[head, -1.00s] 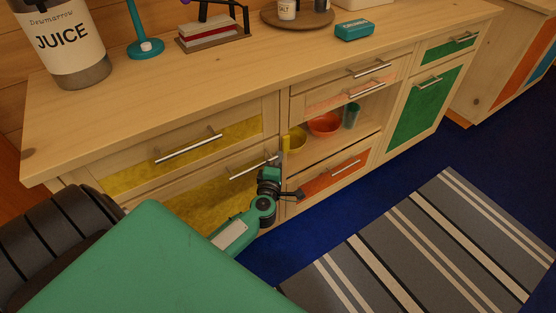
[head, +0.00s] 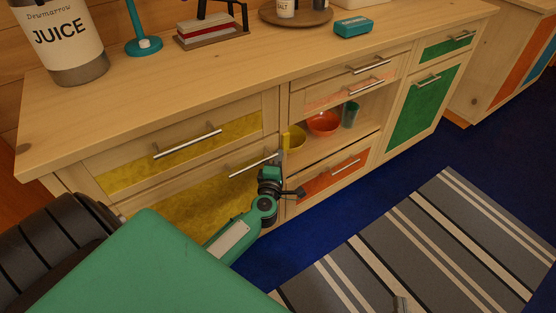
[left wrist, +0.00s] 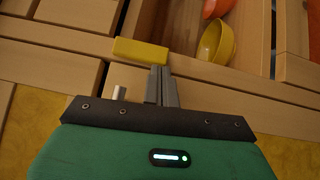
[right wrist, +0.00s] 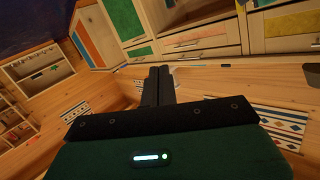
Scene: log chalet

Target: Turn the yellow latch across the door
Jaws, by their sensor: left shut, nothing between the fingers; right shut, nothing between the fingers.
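The yellow latch (head: 286,141) stands upright on the cabinet frame, between the yellow-panelled door (head: 190,205) and the open shelf. In the left wrist view the latch (left wrist: 140,52) is a short yellow bar just beyond my fingertips. My left gripper (head: 281,155) is shut and empty at the latch's lower end; its fingers (left wrist: 160,70) look very close to the latch, but I cannot tell if they touch.
The metal door handle (head: 253,164) is just left of my left gripper. The open shelf holds a yellow bowl (head: 296,138), an orange bowl (head: 324,124) and a teal cup (head: 350,114). An orange drawer (head: 330,178) sits below. The striped rug (head: 430,240) is clear.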

